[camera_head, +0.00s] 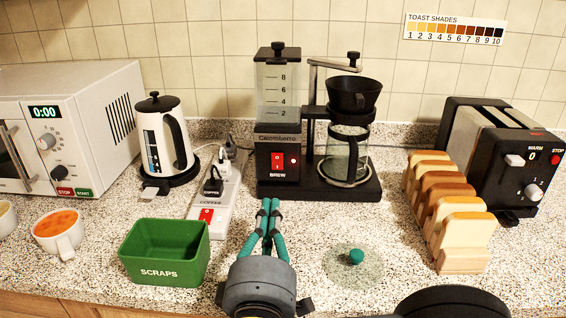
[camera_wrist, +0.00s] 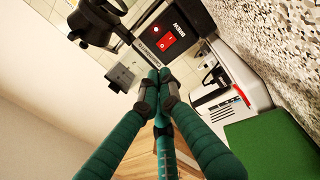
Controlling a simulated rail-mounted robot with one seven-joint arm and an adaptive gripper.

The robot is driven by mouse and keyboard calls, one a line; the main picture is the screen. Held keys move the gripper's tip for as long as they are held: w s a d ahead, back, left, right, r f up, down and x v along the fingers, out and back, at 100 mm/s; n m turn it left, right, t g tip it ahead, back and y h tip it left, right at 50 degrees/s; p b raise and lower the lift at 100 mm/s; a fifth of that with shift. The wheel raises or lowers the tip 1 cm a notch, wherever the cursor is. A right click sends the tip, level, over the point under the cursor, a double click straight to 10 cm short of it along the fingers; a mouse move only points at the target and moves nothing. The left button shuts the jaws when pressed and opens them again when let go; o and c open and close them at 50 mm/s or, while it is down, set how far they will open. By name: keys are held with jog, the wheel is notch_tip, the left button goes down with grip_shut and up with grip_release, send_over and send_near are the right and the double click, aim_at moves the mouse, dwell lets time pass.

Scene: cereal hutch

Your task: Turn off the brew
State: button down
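The coffee maker (camera_head: 318,180) stands at the back middle of the counter, with a clear water tank (camera_head: 279,88) on its left and a glass carafe (camera_head: 345,155) under a black filter cone (camera_head: 353,94). The switch also shows in the wrist view (camera_wrist: 166,41). My gripper (camera_head: 269,203) has its teal fingers together, with nothing visible between them. It is in front of and below the switch, apparently not touching it. In the wrist view the fingertips (camera_wrist: 158,76) point toward the coffee maker.
A power strip (camera_head: 227,190) with plugs and a red switch lies left of my gripper, beside a green scraps bin (camera_head: 167,252). A kettle (camera_head: 164,140) stands behind. A glass lid (camera_head: 352,272), toast rack (camera_head: 460,262) and toaster (camera_head: 500,135) are to the right.

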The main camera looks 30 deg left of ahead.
aim_at(276, 155)
jog(key=p+x, duration=0.2)
jog(key=x, duration=1.2)
jog(key=shift+a, duration=0.15)
jog(key=shift+s, duration=0.1)
jog(key=p, duration=0.2)
jog(key=r+p, duration=0.1)
jog(key=p, duration=0.1)
jog(key=shift+w+a+r+g, duration=0.15)
jog(key=shift+w+r+g, duration=0.05)
jog(key=shift+w+g, duration=0.1)
jog(key=shift+f+b, duration=0.4)
jog(key=shift+f, duration=0.15)
jog(key=shift+s, duration=0.15)
jog(key=r+b+v, duration=0.1)
jog(key=r+v, duration=0.1)
jog(key=v, duration=1.1)
jog(key=shift+s+d+r, duration=0.25)
jog(key=shift+s+r, duration=0.05)
jog(key=shift+r, duration=0.1)
